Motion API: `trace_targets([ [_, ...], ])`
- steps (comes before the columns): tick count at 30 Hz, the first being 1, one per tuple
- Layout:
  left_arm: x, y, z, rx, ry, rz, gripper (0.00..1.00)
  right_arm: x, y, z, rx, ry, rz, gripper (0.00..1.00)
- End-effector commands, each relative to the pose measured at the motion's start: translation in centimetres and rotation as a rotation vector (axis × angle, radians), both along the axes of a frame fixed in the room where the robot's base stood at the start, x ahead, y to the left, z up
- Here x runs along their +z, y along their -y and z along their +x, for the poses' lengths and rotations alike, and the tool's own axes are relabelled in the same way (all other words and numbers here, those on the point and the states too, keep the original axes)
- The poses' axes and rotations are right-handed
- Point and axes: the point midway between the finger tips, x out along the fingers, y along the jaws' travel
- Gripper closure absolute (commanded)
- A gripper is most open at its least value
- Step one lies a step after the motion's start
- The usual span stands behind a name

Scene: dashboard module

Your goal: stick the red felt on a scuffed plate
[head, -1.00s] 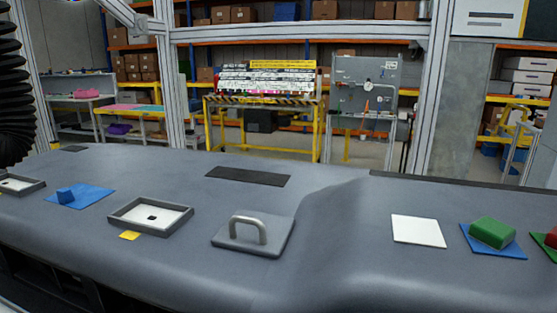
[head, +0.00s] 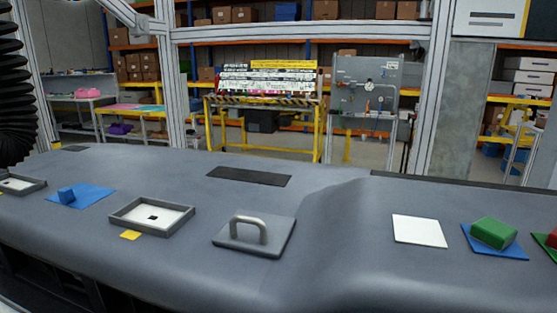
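A red piece (head: 553,238) lies on a green square (head: 542,241) at the right edge, mostly cut off; I cannot tell if it is felt. A grey plate with a bent metal handle (head: 254,235) sits in the middle of the dashboard. A grey-rimmed tray (head: 122,215) with a white floor and a small black mark is left of it. A similar tray (head: 38,182) is partly cut off at the left edge. I cannot tell which of these is scuffed. Neither of my grippers is in view.
A white square (head: 419,230) and a green block (head: 494,233) on a blue square are at the right. A black ribbed hose-like thing (head: 14,95) hangs at the left edge.

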Motion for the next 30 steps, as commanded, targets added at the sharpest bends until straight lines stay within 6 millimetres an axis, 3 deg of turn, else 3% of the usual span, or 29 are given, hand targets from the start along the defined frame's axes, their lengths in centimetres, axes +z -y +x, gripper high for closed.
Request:
trace_targets([
  [30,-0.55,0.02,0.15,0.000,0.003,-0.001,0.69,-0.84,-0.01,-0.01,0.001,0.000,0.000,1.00],
])
